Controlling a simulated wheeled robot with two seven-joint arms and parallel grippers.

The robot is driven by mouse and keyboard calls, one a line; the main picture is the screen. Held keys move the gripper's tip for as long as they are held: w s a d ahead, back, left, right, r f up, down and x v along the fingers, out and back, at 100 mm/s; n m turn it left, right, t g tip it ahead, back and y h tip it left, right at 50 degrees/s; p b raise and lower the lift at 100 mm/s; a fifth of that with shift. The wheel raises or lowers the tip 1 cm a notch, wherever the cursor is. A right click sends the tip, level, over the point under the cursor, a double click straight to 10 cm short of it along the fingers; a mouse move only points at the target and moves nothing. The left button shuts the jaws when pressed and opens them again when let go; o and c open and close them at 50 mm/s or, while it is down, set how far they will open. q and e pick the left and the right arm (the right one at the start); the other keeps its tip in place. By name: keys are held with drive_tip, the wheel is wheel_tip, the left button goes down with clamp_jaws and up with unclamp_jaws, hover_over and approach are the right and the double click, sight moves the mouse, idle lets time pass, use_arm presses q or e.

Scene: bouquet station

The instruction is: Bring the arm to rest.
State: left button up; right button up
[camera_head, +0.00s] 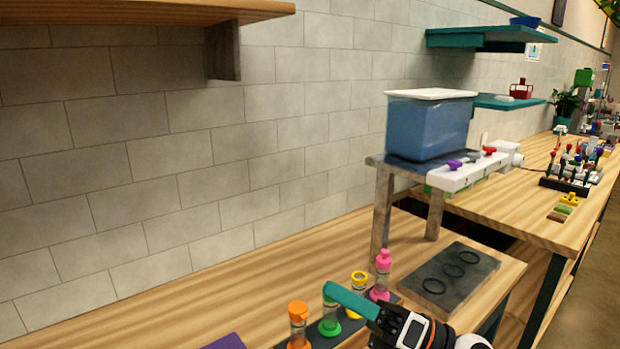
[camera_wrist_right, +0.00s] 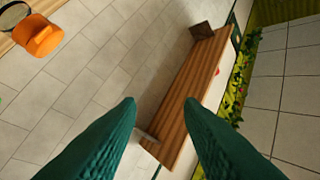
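My right gripper (camera_head: 335,292) shows at the bottom of the head view, with teal fingers pointing left and a black and white body behind them. It is above the row of small coloured bottles. In the right wrist view its two teal fingers (camera_wrist_right: 160,104) are apart with nothing between them, so it is open and empty. My left gripper is not in view.
Bottles with orange (camera_head: 298,310), yellow (camera_head: 359,279) and pink (camera_head: 383,262) tops stand close to the right gripper. A dark slab with rings (camera_head: 452,274) lies to the right. A blue tank (camera_head: 428,128) stands on a raised stand. A wooden shelf (camera_head: 130,12) juts out at upper left.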

drive_tip(key=w+d+f+m+t+h, duration=0.25)
drive_tip(key=d+m+t+h, duration=0.45)
drive_tip(key=m, duration=0.6)
drive_tip(key=w+d+f+m+t+h, duration=0.1)
drive_tip(key=d+f+m+t+h, duration=0.3)
drive_tip(key=m+t+h, duration=0.65)
drive_tip(key=s+d+f+m+g+h, duration=0.2)
drive_tip(key=s+d+f+m+g, duration=0.1)
drive_tip(key=f+m+g, duration=0.3)
drive_tip(key=s+d+f+m+g+h, duration=0.2)
drive_tip(key=d+f+m+g+h, duration=0.15)
drive_tip(key=f+m, duration=0.35)
drive_tip(key=s+a+f+m+g+y, duration=0.1)
drive_tip(key=s+f+m+g, duration=0.1)
drive_tip(key=s+f+g, duration=0.65)
drive_tip(key=s+a+f+m+g+y, duration=0.1)
drive_tip(key=s+f+g, duration=0.2)
drive_tip(key=s+f, duration=0.55)
drive_tip(key=s+f+g, duration=0.1)
drive_tip(key=s+f, duration=0.1)
drive_tip(key=f, duration=1)
drive_tip(key=s+f+g, duration=0.1)
drive_tip(key=s+f, duration=0.2)
drive_tip(key=f, duration=1)
drive_tip(key=s+d+f, duration=0.3)
drive_tip(key=s+f, duration=1.1)
drive_tip(key=s, duration=0.1)
drive_tip(key=shift+s+f+g, duration=0.25)
drive_tip(key=shift+s+g, duration=0.1)
